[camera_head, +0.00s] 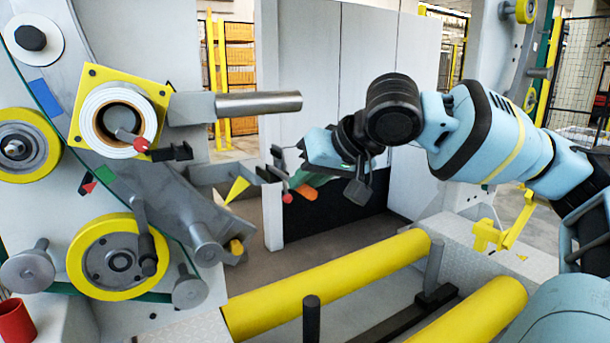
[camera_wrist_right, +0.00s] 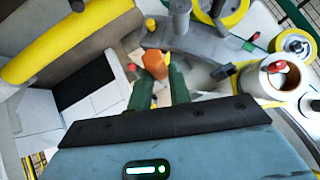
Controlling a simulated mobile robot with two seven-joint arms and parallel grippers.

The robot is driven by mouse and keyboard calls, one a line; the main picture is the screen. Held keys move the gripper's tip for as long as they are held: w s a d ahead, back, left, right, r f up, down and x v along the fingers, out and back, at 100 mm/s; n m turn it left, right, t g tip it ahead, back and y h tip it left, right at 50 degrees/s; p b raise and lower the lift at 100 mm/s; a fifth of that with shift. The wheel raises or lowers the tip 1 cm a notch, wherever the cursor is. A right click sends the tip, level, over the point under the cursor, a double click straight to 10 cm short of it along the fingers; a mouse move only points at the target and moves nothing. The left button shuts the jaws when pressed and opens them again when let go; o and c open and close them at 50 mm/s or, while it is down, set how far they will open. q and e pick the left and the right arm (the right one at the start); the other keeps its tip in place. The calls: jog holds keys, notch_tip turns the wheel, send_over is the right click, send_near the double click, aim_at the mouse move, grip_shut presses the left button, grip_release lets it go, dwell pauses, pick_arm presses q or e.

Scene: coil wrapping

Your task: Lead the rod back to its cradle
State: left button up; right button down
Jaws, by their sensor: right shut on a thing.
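My right gripper (camera_head: 306,182) hangs in the middle of the head view, its arm coming in from the right. In the right wrist view its two green fingers (camera_wrist_right: 159,85) are shut on an orange piece (camera_wrist_right: 155,65), which I take for the rod's end. The orange piece (camera_head: 307,192) also shows just below the gripper in the head view. A grey bracket arm (camera_head: 222,172) reaches from the machine toward the gripper. Whether it is the cradle, or touches the rod, I cannot tell. My left gripper is not in view.
A tape roll on a yellow plate (camera_head: 88,76), a grey spindle (camera_head: 258,103) and yellow-rimmed wheels (camera_head: 118,258) stand at the left. Two yellow rollers (camera_head: 330,283) lie low in front. A white cabinet (camera_head: 340,75) stands behind the gripper.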

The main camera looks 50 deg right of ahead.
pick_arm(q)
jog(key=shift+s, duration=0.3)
pick_arm(e)
jog(key=shift+s, duration=0.1)
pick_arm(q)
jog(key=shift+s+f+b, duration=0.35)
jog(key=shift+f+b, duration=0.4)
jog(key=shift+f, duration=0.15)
pick_arm(e)
jog(key=w+d, duration=0.8)
jog(key=w, duration=0.5)
jog(key=shift+w+f, duration=0.25)
jog(key=shift+w, duration=0.15)
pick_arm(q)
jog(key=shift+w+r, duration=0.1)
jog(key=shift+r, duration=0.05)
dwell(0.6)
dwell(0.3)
